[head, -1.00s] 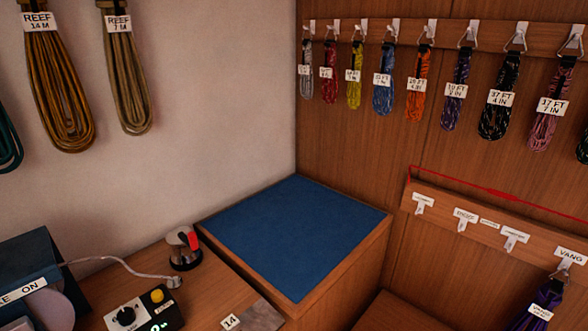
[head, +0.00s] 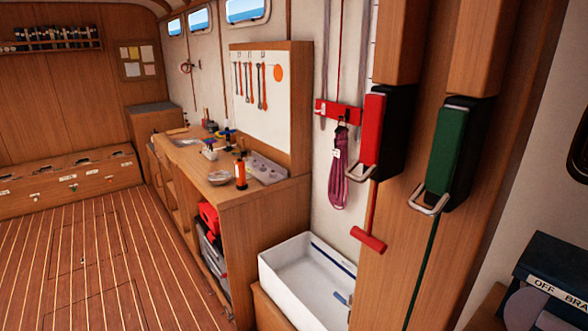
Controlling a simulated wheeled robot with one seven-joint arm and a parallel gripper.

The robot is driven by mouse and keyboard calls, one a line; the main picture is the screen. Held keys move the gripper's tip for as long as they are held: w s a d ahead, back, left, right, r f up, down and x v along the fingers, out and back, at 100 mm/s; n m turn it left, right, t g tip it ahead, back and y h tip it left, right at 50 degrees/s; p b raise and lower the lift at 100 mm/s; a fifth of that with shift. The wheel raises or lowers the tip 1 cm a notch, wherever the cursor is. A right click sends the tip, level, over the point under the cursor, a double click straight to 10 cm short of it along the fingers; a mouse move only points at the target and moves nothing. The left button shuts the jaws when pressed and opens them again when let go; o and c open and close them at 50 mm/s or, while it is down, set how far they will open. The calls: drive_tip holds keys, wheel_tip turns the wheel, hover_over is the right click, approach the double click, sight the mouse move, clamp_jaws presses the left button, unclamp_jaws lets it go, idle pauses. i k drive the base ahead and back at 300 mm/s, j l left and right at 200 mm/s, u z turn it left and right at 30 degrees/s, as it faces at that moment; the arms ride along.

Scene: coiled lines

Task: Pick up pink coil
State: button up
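A dark pink coil (head: 338,178) hangs in a long loop from a dark strap and metal ring below a red bracket (head: 338,112) on the pale wall, right of centre. A small pale tag shows on the strap. The coil's right edge is close to a red-fronted holder (head: 372,130); I cannot tell whether they touch. My gripper is not in view.
A white open tray (head: 310,275) stands below the coil. A red T-shaped handle (head: 368,240) hangs beside it, and a green-fronted holder (head: 446,150) is farther right. A wooden workbench (head: 262,198) stands left. The plank floor (head: 95,260) is clear.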

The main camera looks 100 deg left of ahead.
sight(340, 151)
drive_tip(key=i+l+u, duration=0.1)
drive_tip(key=u, duration=2.7)
drive_tip(key=i+j, duration=1.4)
drive_tip(key=j, duration=0.2)
drive_tip(key=i+j, duration=0.65)
drive_tip(key=j, duration=0.2)
drive_tip(key=i+j+z, duration=0.15)
drive_tip(key=z, duration=0.3)
drive_tip(key=i+j+z, duration=0.1)
drive_tip(key=z, duration=0.35)
drive_tip(key=j+z, duration=0.3)
drive_tip(key=z, duration=0.2)
drive_tip(key=i, duration=0.05)
